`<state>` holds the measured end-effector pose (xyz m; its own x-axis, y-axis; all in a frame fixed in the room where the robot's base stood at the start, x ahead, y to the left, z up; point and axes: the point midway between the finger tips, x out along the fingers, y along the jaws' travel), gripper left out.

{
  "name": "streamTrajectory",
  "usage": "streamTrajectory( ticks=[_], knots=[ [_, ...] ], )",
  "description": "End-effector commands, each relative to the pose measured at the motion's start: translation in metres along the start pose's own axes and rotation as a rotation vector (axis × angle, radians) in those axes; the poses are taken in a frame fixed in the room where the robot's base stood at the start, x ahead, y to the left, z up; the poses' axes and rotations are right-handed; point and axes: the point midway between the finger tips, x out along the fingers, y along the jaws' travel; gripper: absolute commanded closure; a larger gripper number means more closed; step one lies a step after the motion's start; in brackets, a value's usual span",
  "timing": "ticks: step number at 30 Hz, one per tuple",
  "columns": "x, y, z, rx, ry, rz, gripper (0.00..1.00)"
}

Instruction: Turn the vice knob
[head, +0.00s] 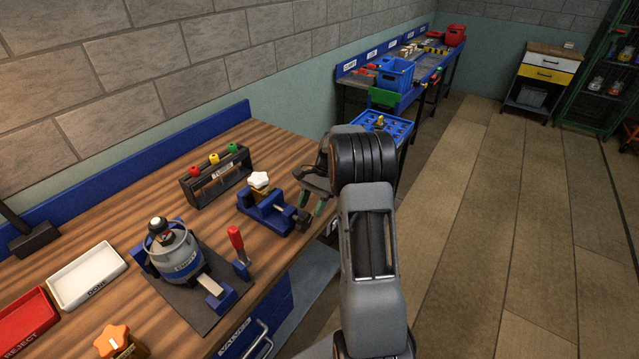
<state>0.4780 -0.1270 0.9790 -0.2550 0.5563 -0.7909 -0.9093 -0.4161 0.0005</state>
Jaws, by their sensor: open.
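A blue bench vice (264,214) stands near the right end of the wooden workbench. A white star-shaped knob (260,180) sits on a brass-coloured piece between its jaws. A screw runs from the vice's right side toward a dark end (303,221), partly hidden by my fingers. My gripper (310,206) is open and points down at the vice's right side, close to the screw end. I cannot tell whether the fingers touch it or stand around it. The gripper is to the right of the white knob and apart from it.
Behind the vice stands a dark rack (215,178) with red, yellow and green knobs. A grey device on a plate (180,252) and a red-handled lever (238,244) stand in front left. A white tray (87,276) and a red tray (25,322) lie left. The floor at right is clear.

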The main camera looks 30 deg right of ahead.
Motion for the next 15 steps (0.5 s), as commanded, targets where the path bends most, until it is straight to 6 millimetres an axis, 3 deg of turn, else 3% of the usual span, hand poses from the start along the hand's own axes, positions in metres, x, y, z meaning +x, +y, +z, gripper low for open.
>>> streamTrajectory(
  ticks=[9, 15],
  knots=[
    [-0.066, 0.0, -0.001, -0.001, 0.003, -0.002, 0.51],
    [-0.091, 0.0, -0.001, 0.0, 0.0, 0.0, 0.51]
  ],
)
